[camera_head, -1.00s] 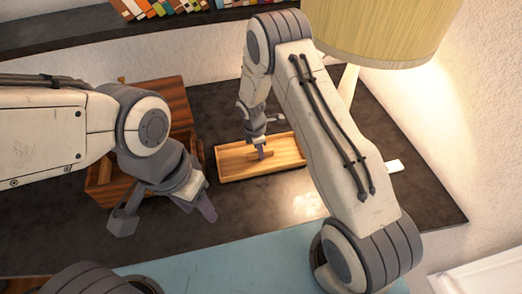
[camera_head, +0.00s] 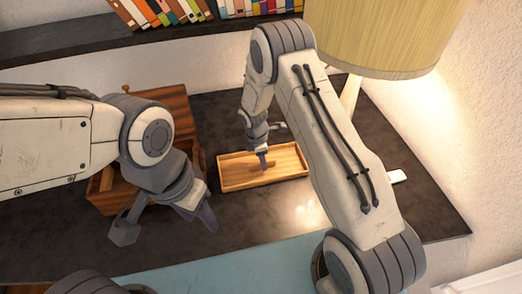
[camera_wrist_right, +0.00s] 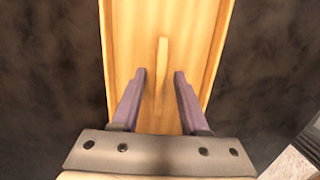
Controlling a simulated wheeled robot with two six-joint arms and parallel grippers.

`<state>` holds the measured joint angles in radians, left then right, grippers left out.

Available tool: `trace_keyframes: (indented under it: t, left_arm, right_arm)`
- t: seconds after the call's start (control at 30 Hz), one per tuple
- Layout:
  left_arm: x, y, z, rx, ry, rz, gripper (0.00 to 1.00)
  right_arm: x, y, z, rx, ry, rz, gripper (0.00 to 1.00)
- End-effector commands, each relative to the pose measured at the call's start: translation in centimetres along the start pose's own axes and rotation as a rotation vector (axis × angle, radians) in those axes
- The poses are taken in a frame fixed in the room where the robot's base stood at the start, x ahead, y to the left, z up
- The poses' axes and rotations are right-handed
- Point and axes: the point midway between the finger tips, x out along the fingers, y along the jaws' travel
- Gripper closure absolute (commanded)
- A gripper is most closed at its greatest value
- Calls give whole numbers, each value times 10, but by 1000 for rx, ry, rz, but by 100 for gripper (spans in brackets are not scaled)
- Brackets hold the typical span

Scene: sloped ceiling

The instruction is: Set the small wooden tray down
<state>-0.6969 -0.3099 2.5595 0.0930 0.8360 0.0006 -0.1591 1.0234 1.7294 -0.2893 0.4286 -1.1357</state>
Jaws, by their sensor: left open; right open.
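The small wooden tray (camera_head: 288,169) is light wood with low rims and lies on the dark table. In the right wrist view the tray (camera_wrist_right: 203,50) runs up the middle of the picture, with a raised wooden handle (camera_wrist_right: 162,75) inside. My right gripper (camera_head: 263,162) is over the tray; in its wrist view the purple fingers (camera_wrist_right: 160,80) stand open on either side of the handle, with gaps to it. My left gripper (camera_head: 170,230) is open and empty over the front of the table, left of the tray.
A dark reddish wooden box (camera_head: 108,205) with a raised lid stands left of the tray, partly behind my left arm. A lamp (camera_head: 385,35) stands at the back right, and a small white object (camera_head: 397,176) lies right of my right arm. Books (camera_head: 255,6) line a shelf behind.

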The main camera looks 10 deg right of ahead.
Motion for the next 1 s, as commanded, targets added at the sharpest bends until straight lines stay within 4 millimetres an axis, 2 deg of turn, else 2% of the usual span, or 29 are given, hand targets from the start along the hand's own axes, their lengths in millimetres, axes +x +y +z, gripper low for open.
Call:
trace_keyframes:
  t: [0.4,0.67,0.77,0.87,1.0]
  left_arm:
    - [21,-2,1,1,-1,0,50]
    - [24,-2,2,1,-1,0,50]
    - [24,-2,2,1,-1,0,50]
    - [23,-2,2,1,-1,0,50]
    - [24,-2,2,1,-1,0,50]
  right_arm:
    - [-84,1,-1,1,2,5,56]
    - [-115,-3,-3,11,3,5,56]
    - [-139,-18,-16,70,16,12,56]
    - [-177,-52,-38,190,44,23,56]
    - [-228,-127,-63,416,98,15,56]
